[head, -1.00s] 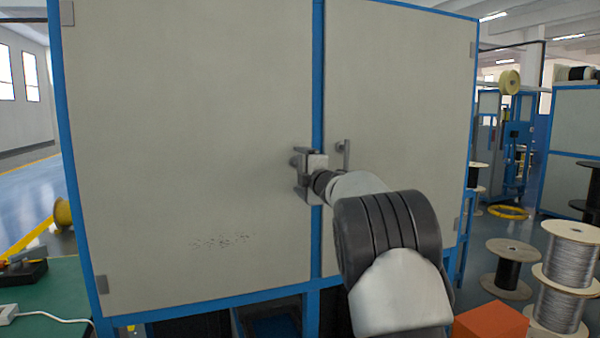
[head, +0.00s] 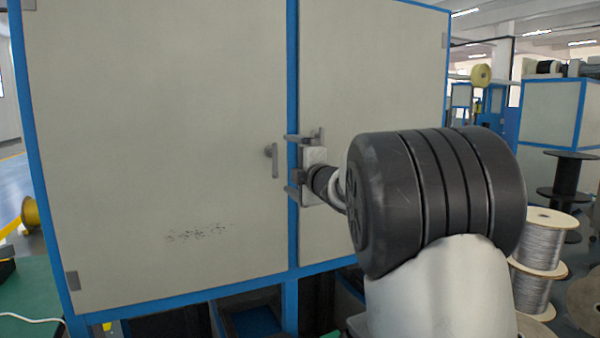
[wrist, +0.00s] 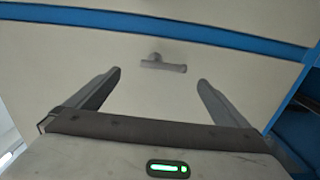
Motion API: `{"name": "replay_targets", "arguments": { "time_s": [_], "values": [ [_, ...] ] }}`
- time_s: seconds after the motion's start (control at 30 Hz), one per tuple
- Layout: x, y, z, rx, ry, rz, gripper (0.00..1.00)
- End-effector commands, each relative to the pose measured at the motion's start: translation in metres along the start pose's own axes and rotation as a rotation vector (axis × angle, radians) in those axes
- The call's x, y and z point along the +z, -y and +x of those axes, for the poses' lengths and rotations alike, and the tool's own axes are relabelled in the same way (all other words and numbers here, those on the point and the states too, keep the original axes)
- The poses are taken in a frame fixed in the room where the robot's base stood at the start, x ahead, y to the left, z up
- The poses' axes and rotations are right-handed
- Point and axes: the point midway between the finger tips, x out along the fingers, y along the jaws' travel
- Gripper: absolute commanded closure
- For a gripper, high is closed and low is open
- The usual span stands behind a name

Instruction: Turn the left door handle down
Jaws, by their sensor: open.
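The left door handle (head: 275,162) is a small grey lever on the left cabinet door (head: 150,130), beside the blue centre strip. Its bar stands upright in the head view, reaching mostly below its mount. My gripper (head: 289,164) is open and empty, just right of this handle in the picture, with one finger higher and one lower. In the wrist view the handle (wrist: 163,67) lies across the picture, beyond and between the spread fingertips of my gripper (wrist: 159,77). No contact shows there. The right door handle (head: 320,135) is partly hidden behind my gripper.
The blue centre strip (head: 292,80) separates the two doors. A green table (head: 30,300) stands at the lower left. Wire spools (head: 545,240) stand at the right, partly hidden by my arm. The door face around the left handle is clear.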

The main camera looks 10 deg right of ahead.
Motion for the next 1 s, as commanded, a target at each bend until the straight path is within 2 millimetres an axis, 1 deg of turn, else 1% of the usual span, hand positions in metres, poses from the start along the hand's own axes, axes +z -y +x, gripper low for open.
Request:
{"name": "replay_targets", "arguments": {
  "time_s": [0.03, 0.1, 0.2, 0.3, 0.43, 0.73, 0.8, 0.87, 0.93, 0.97, 1.0],
  "values": [
    [0.001, -0.002, -0.013, 0.001, 0.001, 0.001, 0.00],
    [0.000, -0.001, -0.026, 0.001, 0.001, 0.000, 0.00],
    [0.001, -0.002, -0.041, 0.001, 0.001, 0.000, 0.00],
    [0.001, -0.001, -0.051, 0.001, 0.001, 0.000, 0.00],
    [0.001, -0.001, -0.056, 0.001, 0.001, -0.001, 0.00],
    [0.001, -0.001, -0.057, 0.000, 0.002, 0.001, 0.00],
    [0.003, -0.003, -0.061, -0.005, 0.021, 0.027, 0.00],
    [0.007, -0.006, -0.072, -0.018, 0.063, 0.086, 0.00],
    [0.013, -0.006, -0.095, -0.050, 0.143, 0.209, 0.00],
    [0.016, -0.004, -0.108, -0.069, 0.188, 0.279, 0.00],
    [0.017, 0.002, -0.130, -0.101, 0.251, 0.385, 0.00]
  ]
}}
